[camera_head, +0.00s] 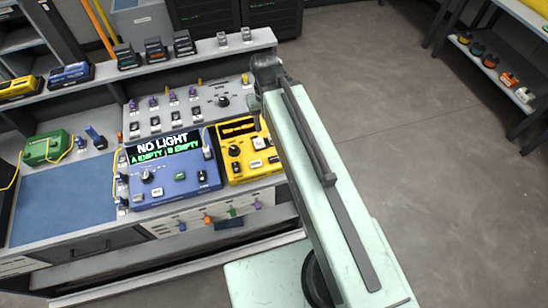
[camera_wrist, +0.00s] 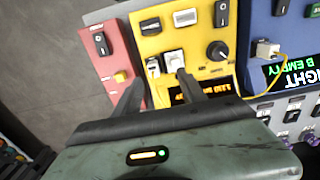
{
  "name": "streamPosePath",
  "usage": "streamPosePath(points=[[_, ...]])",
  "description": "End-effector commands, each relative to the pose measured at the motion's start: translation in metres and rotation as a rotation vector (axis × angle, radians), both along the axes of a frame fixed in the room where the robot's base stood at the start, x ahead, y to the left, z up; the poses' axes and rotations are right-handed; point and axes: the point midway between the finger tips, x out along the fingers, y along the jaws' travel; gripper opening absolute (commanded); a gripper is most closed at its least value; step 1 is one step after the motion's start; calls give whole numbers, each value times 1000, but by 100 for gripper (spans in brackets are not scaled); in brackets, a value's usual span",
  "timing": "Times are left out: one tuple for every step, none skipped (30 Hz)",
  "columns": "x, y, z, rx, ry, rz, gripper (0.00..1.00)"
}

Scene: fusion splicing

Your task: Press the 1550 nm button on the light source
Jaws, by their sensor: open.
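The yellow light source (camera_head: 242,173) stands on the bench right of a blue device, partly behind my arm. In the wrist view the yellow light source (camera_wrist: 203,37) appears upside down, with a lit display (camera_wrist: 190,92), a black knob (camera_wrist: 218,51), a white-capped port (camera_wrist: 174,61) and a black rocker switch (camera_wrist: 221,13). In the head view my arm hides the fingers.
A red device (camera_wrist: 103,44) adjoins the light source. The blue device (camera_head: 172,183) shows NO LIGHT. A control panel (camera_head: 205,98) stands behind them, with a shelf (camera_head: 215,45) further back. A blue mat (camera_head: 62,205) lies left. The floor (camera_head: 420,120) at right is clear.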

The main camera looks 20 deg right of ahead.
Motion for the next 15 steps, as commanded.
streamPosePath(points=[[0, 0, 0, 0, 0, 0, 33], [0, 0, 0, 0, 0, 0, 25], [0, 0, 0, 0, 0, 0, 14], [0, 0, 0, 0, 0, 0, 5], [0, 0, 0, 0, 0, 0, 0], [0, 0, 0, 0, 0, 0, 0], [0, 0, 0, 0, 0, 0, 0], [0, 0, 0, 0, 0, 0, 0], [0, 0, 0, 0, 0, 0, 0], [0, 0, 0, 0, 0, 0, 0], [0, 0, 0, 0, 0, 0, 0], [0, 0, 0, 0, 0, 0, 0], [0, 0, 0, 0, 0, 0, 0], [0, 0, 0, 0, 0, 0, 0], [0, 0, 0, 0, 0, 0, 0]])
